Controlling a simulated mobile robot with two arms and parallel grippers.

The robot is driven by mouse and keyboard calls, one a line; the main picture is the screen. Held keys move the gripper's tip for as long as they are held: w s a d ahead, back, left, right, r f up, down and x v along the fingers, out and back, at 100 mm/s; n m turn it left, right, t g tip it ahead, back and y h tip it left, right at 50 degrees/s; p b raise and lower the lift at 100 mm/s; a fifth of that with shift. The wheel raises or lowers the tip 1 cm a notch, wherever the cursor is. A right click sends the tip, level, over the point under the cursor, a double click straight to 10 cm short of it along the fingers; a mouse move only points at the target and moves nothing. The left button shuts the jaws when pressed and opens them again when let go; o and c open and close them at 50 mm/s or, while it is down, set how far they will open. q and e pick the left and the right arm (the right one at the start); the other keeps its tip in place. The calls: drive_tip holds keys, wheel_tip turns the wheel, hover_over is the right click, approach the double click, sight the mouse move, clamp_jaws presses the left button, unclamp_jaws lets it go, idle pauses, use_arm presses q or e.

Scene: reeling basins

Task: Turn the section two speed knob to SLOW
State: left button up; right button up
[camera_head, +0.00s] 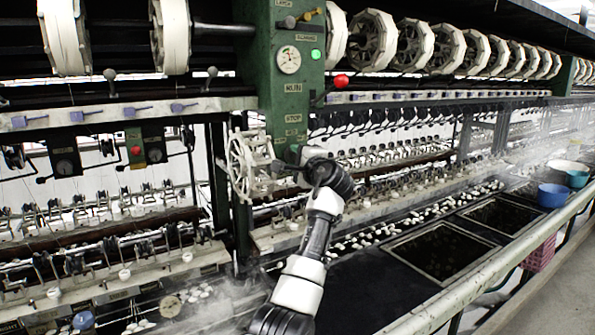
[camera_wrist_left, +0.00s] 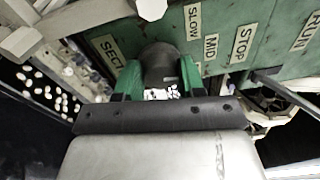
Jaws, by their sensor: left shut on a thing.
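My left gripper (camera_wrist_left: 160,80) is shut on a dark round knob (camera_wrist_left: 160,62), one green finger on each side of it. The knob stands out from a green panel (camera_wrist_left: 225,50) with labels SLOW (camera_wrist_left: 193,21), MID (camera_wrist_left: 211,47) and STOP (camera_wrist_left: 241,43). A partly hidden label reading SECT (camera_wrist_left: 108,50) is left of the knob. I cannot tell which setting the knob points to. In the head view my left gripper (camera_head: 294,155) is at the lower part of the green post (camera_head: 284,85), and the knob is hidden there. My right gripper is not in view.
A pale handwheel (camera_head: 240,165) is just left of my gripper. A red ball-ended lever (camera_head: 341,81) and a gauge (camera_head: 288,60) are above. Dark basins (camera_head: 440,252) and a pale rail (camera_head: 480,285) lie at lower right. Steam drifts over the basins.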

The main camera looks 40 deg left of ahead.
use_arm(q)
drive_tip(key=shift+w+f+n+g+y+b, duration=0.15)
drive_tip(key=shift+n+g+b, duration=0.1)
drive_tip(key=shift+n+b, duration=1.3)
drive_tip(key=shift+s+n+g+y+b, duration=0.15)
drive_tip(key=shift+n+b, duration=0.8)
drive_tip(key=shift+n, duration=1.25)
drive_tip(key=shift+w+f+n+g+y+b, duration=0.15)
drive_tip(key=shift+n+g+b, duration=0.15)
drive_tip(key=shift+n+b, duration=1.25)
drive_tip(key=shift+n, duration=0.6)
drive_tip(key=o, duration=0.9)
drive_tip(key=shift+r, duration=0.1)
drive_tip(key=b+v, duration=0.3)
drive_tip(key=v, duration=0.8)
